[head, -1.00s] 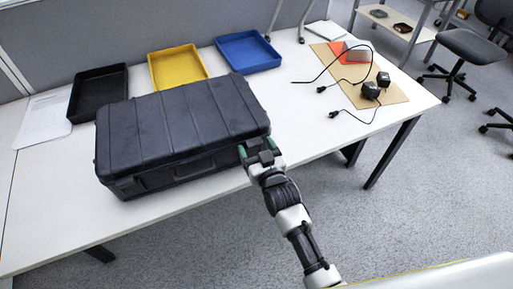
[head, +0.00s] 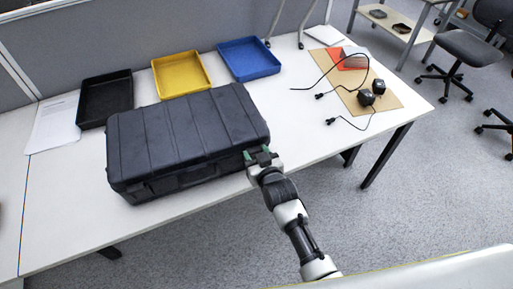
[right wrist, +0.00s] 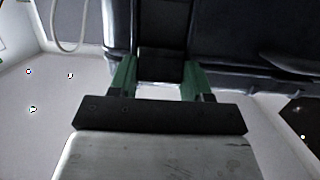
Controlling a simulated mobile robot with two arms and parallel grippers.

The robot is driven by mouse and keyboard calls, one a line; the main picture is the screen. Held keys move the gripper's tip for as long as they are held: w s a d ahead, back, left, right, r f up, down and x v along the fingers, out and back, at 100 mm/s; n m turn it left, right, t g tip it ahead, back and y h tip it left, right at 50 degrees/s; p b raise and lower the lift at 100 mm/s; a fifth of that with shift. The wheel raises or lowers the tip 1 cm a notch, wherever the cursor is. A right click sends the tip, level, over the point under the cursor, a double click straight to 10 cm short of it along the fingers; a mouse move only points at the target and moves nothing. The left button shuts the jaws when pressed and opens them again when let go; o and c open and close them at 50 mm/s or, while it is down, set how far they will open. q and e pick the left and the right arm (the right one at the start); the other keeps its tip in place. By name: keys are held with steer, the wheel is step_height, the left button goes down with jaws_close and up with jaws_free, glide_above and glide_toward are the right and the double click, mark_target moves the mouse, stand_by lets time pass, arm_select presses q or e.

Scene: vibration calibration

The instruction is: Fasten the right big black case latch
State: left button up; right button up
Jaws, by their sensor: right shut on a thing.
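The big black case (head: 185,135) lies closed on the white table, its lid down and its handle on the front side. My right gripper (head: 257,153) is at the right end of the case's front side. In the right wrist view its green fingers (right wrist: 159,75) stand on either side of the black right latch (right wrist: 160,67) and are shut on it. The case front (right wrist: 235,40) fills the top of that view. Whether the latch is fastened cannot be told. My left gripper is not in view.
Black (head: 105,98), yellow (head: 181,74) and blue (head: 248,59) trays stand behind the case. Black cabled devices (head: 366,97) lie on a brown board (head: 388,96) at the right. The white table (head: 75,215) is clear at the front left.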

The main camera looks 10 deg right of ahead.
stand_by(0.3)
steer(key=o, duration=0.9)
steer(key=v, duration=1)
steer(key=shift+s+d+r, duration=0.1)
steer(key=shift+s+r, duration=0.05)
steer(key=shift+s, duration=0.2)
